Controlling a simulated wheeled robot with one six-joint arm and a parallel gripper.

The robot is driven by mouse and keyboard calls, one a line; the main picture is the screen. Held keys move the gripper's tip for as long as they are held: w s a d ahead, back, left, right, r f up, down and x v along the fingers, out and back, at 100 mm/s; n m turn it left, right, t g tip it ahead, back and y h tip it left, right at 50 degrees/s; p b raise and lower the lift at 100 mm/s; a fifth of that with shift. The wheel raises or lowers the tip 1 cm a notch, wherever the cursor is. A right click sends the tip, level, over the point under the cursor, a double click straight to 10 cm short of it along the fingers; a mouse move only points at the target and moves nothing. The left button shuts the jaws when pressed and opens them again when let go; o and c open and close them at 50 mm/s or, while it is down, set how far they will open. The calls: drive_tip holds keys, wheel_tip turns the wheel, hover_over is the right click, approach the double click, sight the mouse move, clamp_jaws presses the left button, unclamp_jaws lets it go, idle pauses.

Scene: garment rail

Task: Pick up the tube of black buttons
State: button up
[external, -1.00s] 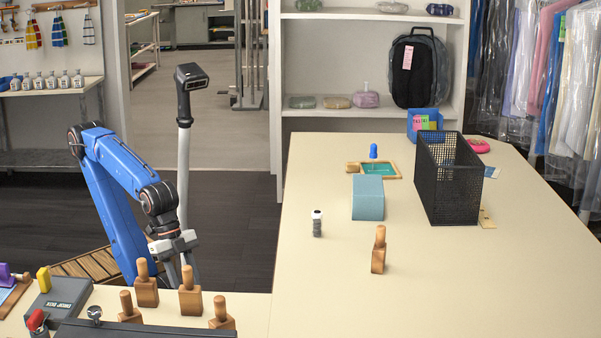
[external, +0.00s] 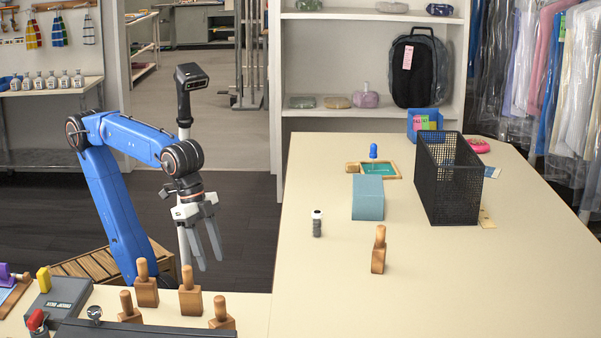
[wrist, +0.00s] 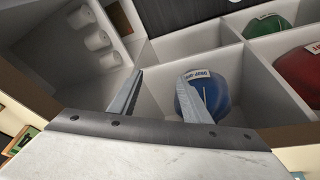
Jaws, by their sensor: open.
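A small upright tube (external: 317,225) with a white cap and dark contents stands on the cream table; it appears to be the tube of black buttons. Its contents are too small to make out clearly. My gripper (external: 209,262) is open and empty, with its fingers pointing down, to the left of the table and well apart from the tube. In the wrist view my gripper (wrist: 159,79) has its two fingers spread, and the tube is not visible there.
A wooden block with a peg (external: 379,252) stands right of the tube, and a teal block (external: 367,198) behind it. A black mesh basket (external: 449,190) is further right. Several wooden pegged blocks (external: 190,300) stand at the front left. The wrist view shows white compartments with a blue bundle (wrist: 206,98).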

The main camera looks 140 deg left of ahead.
drive_tip(key=w+a+r+n+g, duration=0.1)
drive_tip(key=w+a+r+n, duration=0.2)
drive_tip(key=w+a+r, duration=0.35)
drive_tip(key=w+a+r+n+g, duration=0.1)
drive_tip(key=w+a+r+n, duration=0.2)
drive_tip(key=r, duration=0.6)
drive_tip(key=n+g, duration=0.2)
drive_tip(key=n, duration=0.2)
approach(317, 212)
drive_tip(key=f, duration=1.2)
drive_tip(key=shift+s+a+f, duration=0.15)
drive_tip(key=shift+s+a, duration=0.05)
drive_tip(key=shift+s, duration=0.05)
clamp_jaws()
